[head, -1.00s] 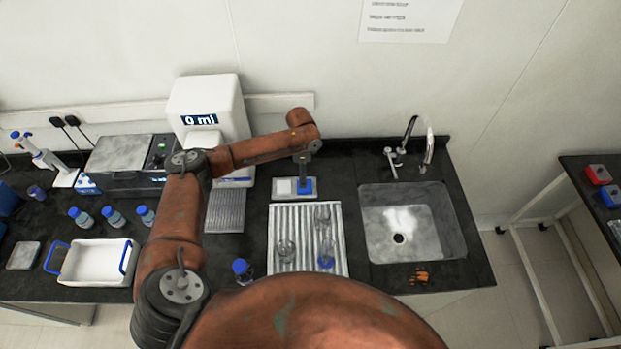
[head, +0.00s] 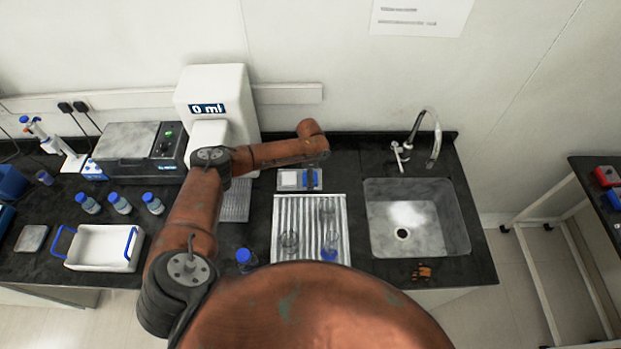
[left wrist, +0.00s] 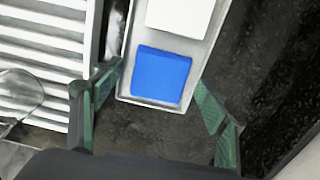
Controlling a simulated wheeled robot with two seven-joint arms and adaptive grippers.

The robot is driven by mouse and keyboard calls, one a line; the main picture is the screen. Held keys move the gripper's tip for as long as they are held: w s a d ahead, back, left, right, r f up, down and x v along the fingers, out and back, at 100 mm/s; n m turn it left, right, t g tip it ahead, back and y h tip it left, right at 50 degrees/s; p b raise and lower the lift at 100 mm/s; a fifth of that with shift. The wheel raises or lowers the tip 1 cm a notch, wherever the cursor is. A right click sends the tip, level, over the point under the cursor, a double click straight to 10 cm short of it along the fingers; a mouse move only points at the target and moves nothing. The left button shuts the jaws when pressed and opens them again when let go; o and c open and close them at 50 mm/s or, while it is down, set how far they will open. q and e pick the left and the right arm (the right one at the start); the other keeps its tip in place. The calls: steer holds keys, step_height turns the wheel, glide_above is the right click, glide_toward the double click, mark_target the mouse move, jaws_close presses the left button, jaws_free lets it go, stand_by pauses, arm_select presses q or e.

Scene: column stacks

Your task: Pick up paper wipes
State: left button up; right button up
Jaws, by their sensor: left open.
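A shallow pale tray (head: 299,188) lies on the black bench behind the ribbed drying rack. It holds a white square stack (head: 287,180), which looks like the paper wipes, and a blue square (head: 318,178) beside it. In the left wrist view the white stack (left wrist: 180,12) is cut off at the top edge and the blue square (left wrist: 160,76) is near the middle. My left gripper (left wrist: 158,78) is open and empty, its green-padded fingers on either side of the tray's blue end. In the head view my arm partly covers this gripper. My right gripper is not in view.
The ribbed rack (head: 262,240) with glassware stands in front of the tray, close to one finger. A white dispenser (head: 222,95) stands to the left and a sink (head: 445,245) to the right. Blue-capped bottles (head: 121,204) and a white bin (head: 95,262) stand further left.

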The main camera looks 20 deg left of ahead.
arm_select(q)
steer(key=shift+c, duration=0.7)
steer(key=shift+c, duration=1.4)
steer(key=shift+s, duration=0.1)
steer(key=shift+c, duration=0.4)
steer(key=c, duration=0.3)
steer(key=shift+c, duration=0.3)
steer(key=shift+r, duration=0.15)
